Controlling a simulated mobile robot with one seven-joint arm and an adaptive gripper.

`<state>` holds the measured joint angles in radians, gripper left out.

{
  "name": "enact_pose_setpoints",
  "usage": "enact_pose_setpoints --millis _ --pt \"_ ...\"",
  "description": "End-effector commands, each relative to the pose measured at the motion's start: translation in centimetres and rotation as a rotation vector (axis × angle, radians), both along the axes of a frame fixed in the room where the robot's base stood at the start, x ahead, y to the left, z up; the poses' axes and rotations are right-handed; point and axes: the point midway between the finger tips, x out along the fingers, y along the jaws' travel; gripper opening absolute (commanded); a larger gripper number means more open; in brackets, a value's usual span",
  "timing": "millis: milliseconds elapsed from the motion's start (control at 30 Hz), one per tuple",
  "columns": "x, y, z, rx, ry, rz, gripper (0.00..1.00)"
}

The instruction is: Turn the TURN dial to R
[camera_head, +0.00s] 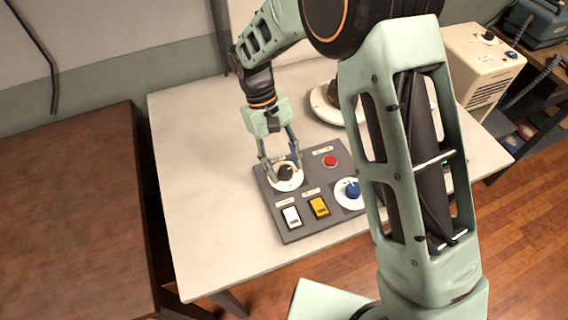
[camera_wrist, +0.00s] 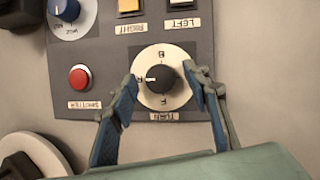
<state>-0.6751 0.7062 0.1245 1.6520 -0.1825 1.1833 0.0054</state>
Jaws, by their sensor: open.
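The TURN dial is a black knob (camera_wrist: 161,79) on a white disc (camera_wrist: 180,97), its label upside down in the wrist view. A pale pointer mark on the knob points left there. Small letters stand above and below the knob on the disc; they are too small to read surely. In the head view the dial (camera_head: 288,184) is at the far left corner of the grey control panel (camera_head: 272,207). My gripper (camera_head: 281,171) is over the dial, its blue-padded fingers open on either side of the knob. In the wrist view the fingertips (camera_wrist: 161,77) appear apart from it.
The panel also carries a red button (camera_head: 330,160), a blue knob (camera_head: 352,189), a white switch (camera_head: 291,216) and a yellow switch (camera_head: 319,206). It lies on a pale table (camera_head: 190,215). A round white-based object (camera_head: 325,108) stands behind. The table's left part is clear.

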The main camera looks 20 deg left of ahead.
Motion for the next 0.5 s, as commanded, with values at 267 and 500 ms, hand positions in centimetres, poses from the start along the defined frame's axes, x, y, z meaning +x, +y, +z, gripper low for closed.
enact_pose_setpoints --millis 267,500 --pt "1.0 1.6 4.2 0.005 -0.004 0.000 0.44" --pt "2.0 3.2 8.7 0.003 -0.002 0.001 0.44"
